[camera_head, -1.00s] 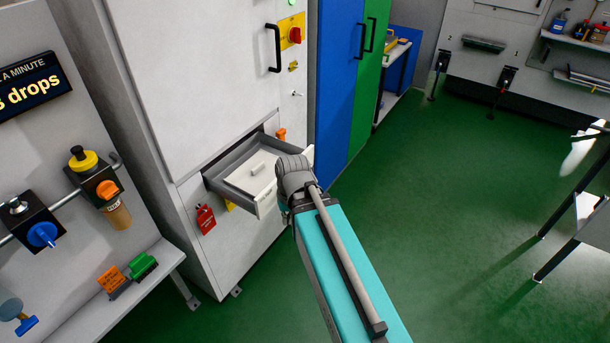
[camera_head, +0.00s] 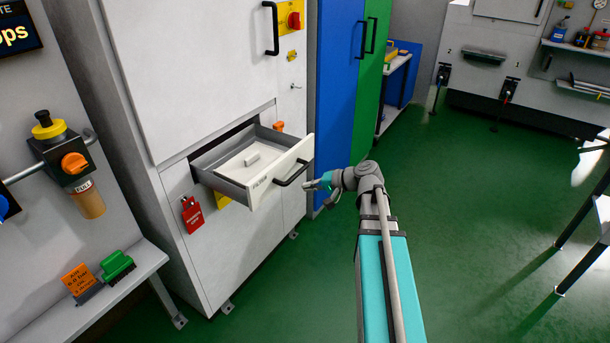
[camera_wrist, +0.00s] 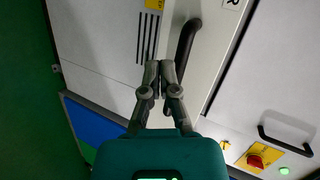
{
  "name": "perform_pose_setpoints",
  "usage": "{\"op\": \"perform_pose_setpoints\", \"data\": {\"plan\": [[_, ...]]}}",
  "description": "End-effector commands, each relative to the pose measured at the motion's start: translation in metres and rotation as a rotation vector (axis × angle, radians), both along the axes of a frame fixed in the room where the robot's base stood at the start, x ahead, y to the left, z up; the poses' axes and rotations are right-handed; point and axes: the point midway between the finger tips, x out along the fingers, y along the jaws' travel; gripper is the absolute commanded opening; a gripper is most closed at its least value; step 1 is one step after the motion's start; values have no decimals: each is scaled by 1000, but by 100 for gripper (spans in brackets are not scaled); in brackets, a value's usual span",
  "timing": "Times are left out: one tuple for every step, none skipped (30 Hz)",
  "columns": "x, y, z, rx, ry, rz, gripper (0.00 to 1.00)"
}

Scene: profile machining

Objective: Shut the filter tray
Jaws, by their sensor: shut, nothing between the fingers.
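The filter tray (camera_head: 232,183) is a grey drawer with a white front, pulled out of the white cabinet. Its front (camera_head: 268,187) carries a black bar handle (camera_head: 294,174) and dark lettering. A pale block lies inside the tray. My gripper (camera_head: 308,185) is shut and empty, just right of the handle in the head view. In the wrist view, the shut fingertips (camera_wrist: 162,66) appear beside the dark handle (camera_wrist: 187,46), over the white front. I cannot tell whether they touch the handle or front.
A red tag (camera_head: 192,214) hangs on the cabinet below the tray. An orange knob (camera_head: 279,127) sits on the cabinet just behind the tray. Green floor is open to the right.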

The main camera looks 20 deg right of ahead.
Motion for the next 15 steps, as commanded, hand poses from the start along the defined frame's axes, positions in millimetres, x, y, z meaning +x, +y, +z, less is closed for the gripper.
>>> {"op": "perform_pose_setpoints", "data": {"plan": [[6, -15, -12, 43, -26, -33, 0], [8, -23, -13, 69, -42, -52, 0], [10, -34, -13, 105, -64, -76, 0], [12, -42, -13, 131, -81, -94, 0], [14, -50, -13, 156, -98, -112, 0], [15, -61, -13, 189, -119, -135, 0], [16, -68, -13, 212, -135, -150, 0], [17, -75, -12, 233, -149, -165, 0], [17, -85, -12, 261, -167, -184, 0], [18, -91, -11, 279, -180, -198, 0], [18, -97, -10, 297, -192, -209, 0], [18, -104, -9, 316, -206, -224, 0], [18, -108, -9, 328, -214, -231, 0], [18, -112, -8, 340, -223, -239, 0], [17, -116, -7, 351, -231, -247, 0]]}}
